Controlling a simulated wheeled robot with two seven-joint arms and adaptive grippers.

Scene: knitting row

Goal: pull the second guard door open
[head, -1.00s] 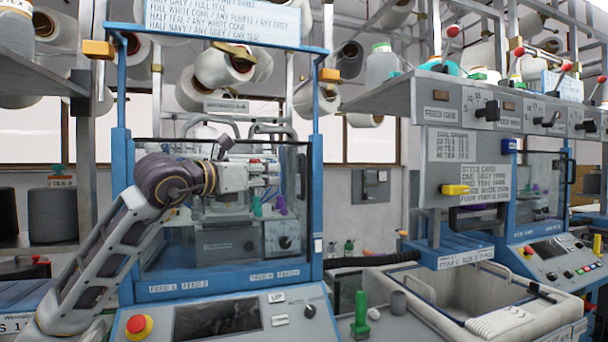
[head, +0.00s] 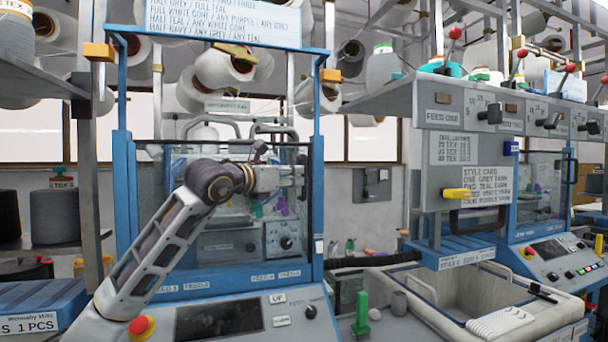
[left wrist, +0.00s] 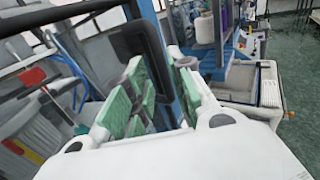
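A clear guard door (head: 225,240) in a blue frame fronts the nearer knitting machine, with a black upright handle (head: 303,170) at its right side. The handle also shows in the left wrist view (left wrist: 146,50). My left gripper (head: 288,178) is at this handle. In the left wrist view my left gripper (left wrist: 158,108) is open, its green-padded fingers apart, with the handle running down toward the gap between them. Contact cannot be told. The guard door looks shut. Another guard door (head: 540,185) with a black handle is on the machine at right. My right gripper is out of view.
A control panel with a red stop button (head: 141,326) lies below my left arm. A grey shelf (head: 440,100) with levers overhangs at right. A grey bin (head: 455,290) and a green peg-like item (head: 361,312) stand at lower right.

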